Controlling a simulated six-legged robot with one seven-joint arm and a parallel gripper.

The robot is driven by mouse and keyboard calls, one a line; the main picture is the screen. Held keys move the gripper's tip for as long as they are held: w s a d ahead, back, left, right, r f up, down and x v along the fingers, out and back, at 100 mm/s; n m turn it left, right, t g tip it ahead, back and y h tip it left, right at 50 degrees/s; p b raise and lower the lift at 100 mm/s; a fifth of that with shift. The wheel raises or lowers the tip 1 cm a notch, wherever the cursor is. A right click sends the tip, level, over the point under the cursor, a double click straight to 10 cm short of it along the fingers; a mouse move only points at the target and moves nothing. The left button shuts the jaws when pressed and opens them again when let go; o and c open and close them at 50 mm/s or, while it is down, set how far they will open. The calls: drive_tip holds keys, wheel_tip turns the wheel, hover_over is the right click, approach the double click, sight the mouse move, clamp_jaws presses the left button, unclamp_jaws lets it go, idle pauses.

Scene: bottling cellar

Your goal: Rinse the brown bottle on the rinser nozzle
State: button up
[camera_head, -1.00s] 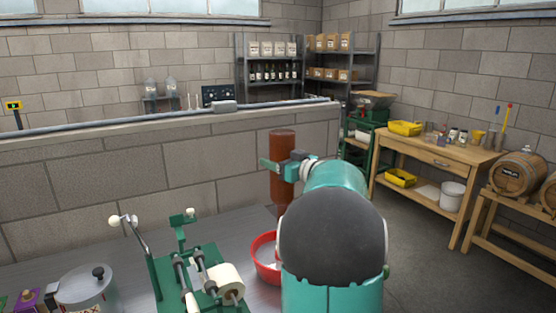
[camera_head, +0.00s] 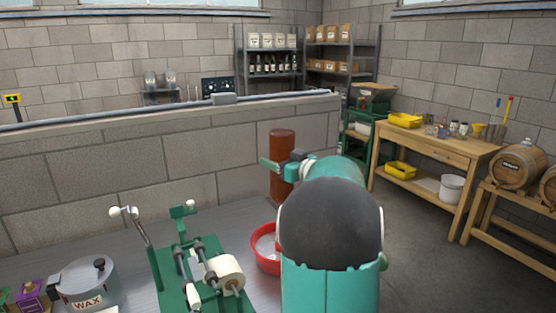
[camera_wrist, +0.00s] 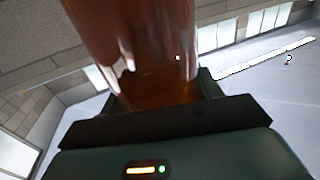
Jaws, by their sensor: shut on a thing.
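The brown bottle (camera_head: 282,150) is upright in the head view, in front of the low block wall, with its flat end up; its lower part is partly hidden by my arm. My gripper (camera_head: 280,166) is shut on the bottle. In the wrist view the brown glass (camera_wrist: 140,55) fills the upper middle, between the fingers of my gripper (camera_wrist: 155,100). A red basin (camera_head: 265,250) stands on the metal bench below, partly hidden by my arm. I cannot make out the rinser nozzle.
A green labelling machine (camera_head: 190,270) and a wax pot (camera_head: 85,285) stand on the bench (camera_head: 130,255) at the left. The low block wall (camera_head: 100,170) runs close behind. A wooden table (camera_head: 445,150) and barrels (camera_head: 520,165) stand at the right, beyond open floor.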

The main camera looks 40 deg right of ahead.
idle(0.3)
drive_tip(key=shift+f, duration=1.95)
drive_tip(key=shift+f, duration=0.15)
drive_tip(key=shift+f, duration=0.2)
